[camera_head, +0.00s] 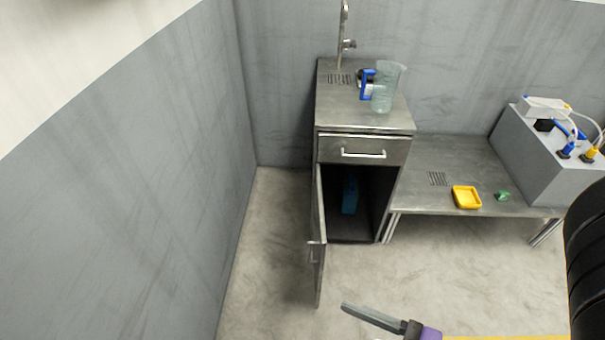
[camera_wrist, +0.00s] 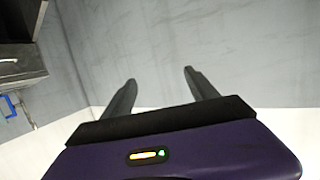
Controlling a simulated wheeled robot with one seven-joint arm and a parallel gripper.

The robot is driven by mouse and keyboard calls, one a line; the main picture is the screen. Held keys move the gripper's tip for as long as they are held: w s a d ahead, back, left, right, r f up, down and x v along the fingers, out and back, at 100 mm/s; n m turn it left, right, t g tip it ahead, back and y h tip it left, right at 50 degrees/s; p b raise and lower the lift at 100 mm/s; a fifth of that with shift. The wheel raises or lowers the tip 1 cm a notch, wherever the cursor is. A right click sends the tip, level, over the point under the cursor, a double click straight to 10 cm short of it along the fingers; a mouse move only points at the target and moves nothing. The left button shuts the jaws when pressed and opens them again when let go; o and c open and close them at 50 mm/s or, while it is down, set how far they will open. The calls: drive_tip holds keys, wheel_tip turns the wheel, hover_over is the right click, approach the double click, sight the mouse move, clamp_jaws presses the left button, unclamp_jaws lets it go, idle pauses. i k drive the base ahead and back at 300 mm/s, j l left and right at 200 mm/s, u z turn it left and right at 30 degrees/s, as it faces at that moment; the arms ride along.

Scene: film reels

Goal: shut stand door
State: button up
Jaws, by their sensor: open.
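The metal stand (camera_head: 362,125) has a drawer on top and an open cupboard below. Its door (camera_head: 319,235) is hinged on the left and swung wide open, seen nearly edge-on, with a small handle (camera_head: 315,252). A blue-green object (camera_head: 350,195) stands inside the cupboard. My gripper (camera_wrist: 155,85) is open and empty in the wrist view. In the head view one finger (camera_head: 374,319) shows at the bottom, right of the door and apart from it. In the wrist view part of the stand (camera_wrist: 22,65) shows at the left edge.
A clear jug (camera_head: 388,88) and a blue-handled item (camera_head: 367,85) stand on the stand top. A wall (camera_head: 130,180) is left; floor before the stand is clear.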

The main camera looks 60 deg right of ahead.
sight(319, 242)
drive_tip(key=k+l+z, duration=0.15)
drive_tip(key=k+z, duration=0.2)
drive_tip(key=k, duration=0.3)
drive_tip(key=i+j+z, duration=0.1)
drive_tip(key=z, duration=0.3)
drive_tip(key=j+z, duration=0.25)
drive_tip(key=z, duration=0.2)
drive_tip(key=j+z, duration=0.2)
drive_tip(key=z, duration=0.2)
drive_tip(key=i, duration=0.05)
